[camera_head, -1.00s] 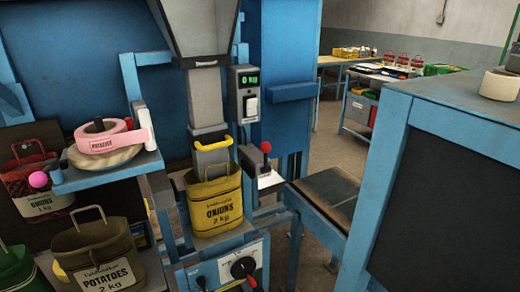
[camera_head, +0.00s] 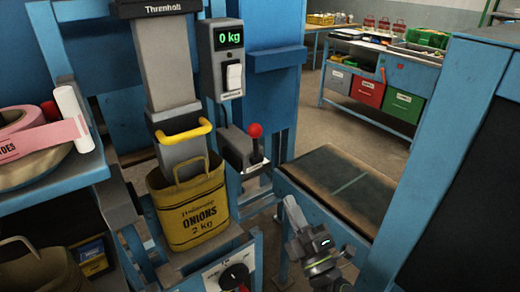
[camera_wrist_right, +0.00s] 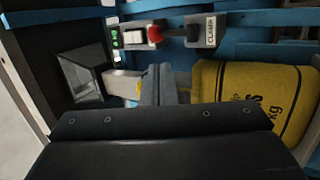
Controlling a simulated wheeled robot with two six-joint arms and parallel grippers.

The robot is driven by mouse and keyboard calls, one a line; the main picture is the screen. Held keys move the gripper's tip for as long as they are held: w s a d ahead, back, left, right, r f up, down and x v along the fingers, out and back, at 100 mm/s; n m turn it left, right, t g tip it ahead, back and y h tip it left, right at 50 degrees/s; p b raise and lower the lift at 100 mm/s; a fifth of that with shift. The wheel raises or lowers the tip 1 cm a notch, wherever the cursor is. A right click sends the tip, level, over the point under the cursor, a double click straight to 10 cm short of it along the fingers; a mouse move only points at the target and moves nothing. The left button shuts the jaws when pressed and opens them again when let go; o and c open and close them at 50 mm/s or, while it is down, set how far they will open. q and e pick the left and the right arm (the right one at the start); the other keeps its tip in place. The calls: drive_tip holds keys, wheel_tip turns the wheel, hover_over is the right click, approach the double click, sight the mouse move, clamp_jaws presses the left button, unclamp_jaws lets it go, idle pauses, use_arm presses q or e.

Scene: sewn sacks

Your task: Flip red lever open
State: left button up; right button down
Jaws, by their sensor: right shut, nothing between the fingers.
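The red lever (camera_head: 255,132) has a round red knob on a short dark stem. It stands upright on a grey box at the right of the filling spout, below the scale display. In the right wrist view the red knob (camera_wrist_right: 155,34) shows just above the fingertips. My right gripper (camera_head: 290,204) is shut and empty. In the head view it is low and to the right of the lever, apart from it. In the right wrist view its fingers (camera_wrist_right: 160,72) point up the picture. My left gripper is not in view.
A yellow onion sack (camera_head: 191,212) hangs at the spout (camera_head: 185,155), left of the lever. The scale display (camera_head: 229,38) reads 0 kg. A conveyor (camera_head: 340,190) lies to the right. A shelf with a pink label roll (camera_head: 25,135) is at the left.

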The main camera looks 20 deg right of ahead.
drive_tip(key=r, duration=0.1)
drive_tip(key=p, duration=0.4)
approach(259, 135)
drive_tip(key=x, duration=0.4)
drive_tip(key=shift+w+r, duration=0.1)
drive_tip(key=shift+w, duration=0.15)
drive_tip(key=shift+w+a+r, duration=0.1)
drive_tip(key=shift+w+r, duration=0.05)
drive_tip(key=shift+w, duration=0.35)
